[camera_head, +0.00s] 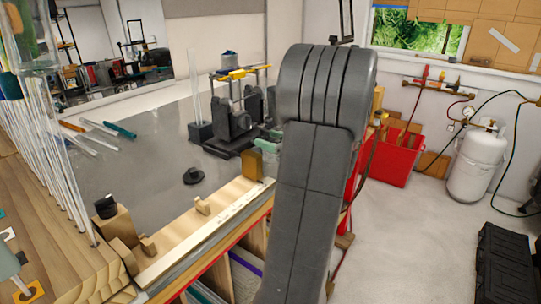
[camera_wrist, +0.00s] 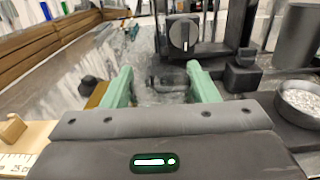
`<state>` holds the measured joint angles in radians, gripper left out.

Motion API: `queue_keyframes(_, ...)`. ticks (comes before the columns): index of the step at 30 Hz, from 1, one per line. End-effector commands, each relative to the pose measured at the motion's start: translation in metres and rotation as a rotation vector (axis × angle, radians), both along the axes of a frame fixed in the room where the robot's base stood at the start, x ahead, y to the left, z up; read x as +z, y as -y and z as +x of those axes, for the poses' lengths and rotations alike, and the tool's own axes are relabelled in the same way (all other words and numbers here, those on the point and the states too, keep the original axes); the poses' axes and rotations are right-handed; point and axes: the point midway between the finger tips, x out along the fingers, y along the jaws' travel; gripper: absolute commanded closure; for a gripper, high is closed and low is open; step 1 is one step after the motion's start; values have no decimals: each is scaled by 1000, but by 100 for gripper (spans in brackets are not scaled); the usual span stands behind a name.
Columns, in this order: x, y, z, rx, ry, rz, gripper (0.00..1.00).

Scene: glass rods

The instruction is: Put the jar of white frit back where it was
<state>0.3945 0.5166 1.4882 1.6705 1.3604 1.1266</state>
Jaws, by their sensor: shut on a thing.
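My gripper (camera_wrist: 161,84) shows in the wrist view, its two green fingers apart and closed on a clear, glassy thing (camera_wrist: 166,82) between them. It looks like a glass jar, but I cannot make out its contents or a label. A round container of white granules (camera_wrist: 301,103) stands at the right edge of the wrist view, beside the gripper and apart from it. I cannot tell whether this is the jar of white frit.
The grey bench top (camera_head: 150,165) has a black knob-like piece (camera_head: 193,176) and loose glass rods (camera_head: 100,128). A dark burner-like apparatus (camera_head: 232,120) stands at the back. A wooden ruler strip (camera_head: 205,225) runs along the front edge. Upright glass rods (camera_head: 60,150) line the left.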

Motion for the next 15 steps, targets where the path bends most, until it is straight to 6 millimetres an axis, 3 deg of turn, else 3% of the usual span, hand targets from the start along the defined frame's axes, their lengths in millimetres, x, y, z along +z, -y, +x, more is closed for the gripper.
queue_keyframes(9,-36,0,0,-1,-2,2,77)
queue_keyframes(15,-39,0,0,-1,2,0,77)
